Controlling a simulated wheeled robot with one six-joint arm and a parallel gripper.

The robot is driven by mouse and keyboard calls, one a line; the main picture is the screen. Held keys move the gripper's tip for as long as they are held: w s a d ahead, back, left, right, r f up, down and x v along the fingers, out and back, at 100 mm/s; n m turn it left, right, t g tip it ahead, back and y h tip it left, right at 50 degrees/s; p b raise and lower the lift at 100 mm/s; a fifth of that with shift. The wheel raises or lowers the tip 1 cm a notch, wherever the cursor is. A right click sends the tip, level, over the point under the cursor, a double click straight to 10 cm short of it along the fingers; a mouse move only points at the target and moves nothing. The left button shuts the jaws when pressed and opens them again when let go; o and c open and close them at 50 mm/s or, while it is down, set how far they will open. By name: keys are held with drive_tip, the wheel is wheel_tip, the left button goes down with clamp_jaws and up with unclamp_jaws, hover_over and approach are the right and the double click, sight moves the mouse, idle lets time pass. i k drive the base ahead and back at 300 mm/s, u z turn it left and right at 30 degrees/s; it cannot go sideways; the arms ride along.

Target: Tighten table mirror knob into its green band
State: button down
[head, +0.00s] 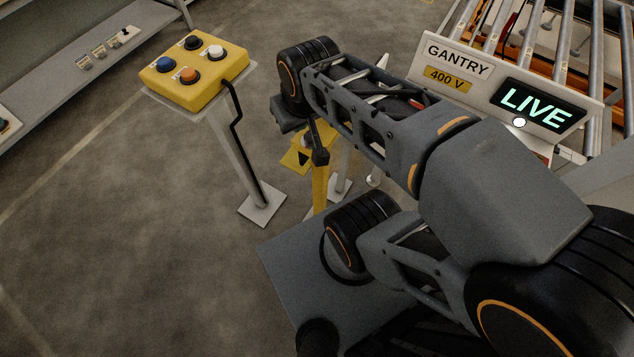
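I cannot make out the table mirror knob or its green band in the head view. My arm fills the middle and right of the view and may hide them. A dark part at the far end of my arm, perhaps my gripper (319,156), hangs in front of a yellow post. Its fingers are not clear enough to tell whether they are open or shut, and I see nothing held in it.
A yellow button box (222,76) with several coloured buttons stands on a grey pedestal at left. A gantry sign panel (475,92) shows 400 V and a lit LIVE display (537,108), beside a roller conveyor (565,25). A grey bench (90,65) is upper left. Floor at lower left is clear.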

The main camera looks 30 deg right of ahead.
sight(307, 137)
drive_tip(key=z, duration=1.2)
drive_tip(key=k, duration=1.15)
drive_tip(key=u, duration=0.75)
drive_tip(key=i, duration=0.75)
drive_tip(key=z, duration=0.05)
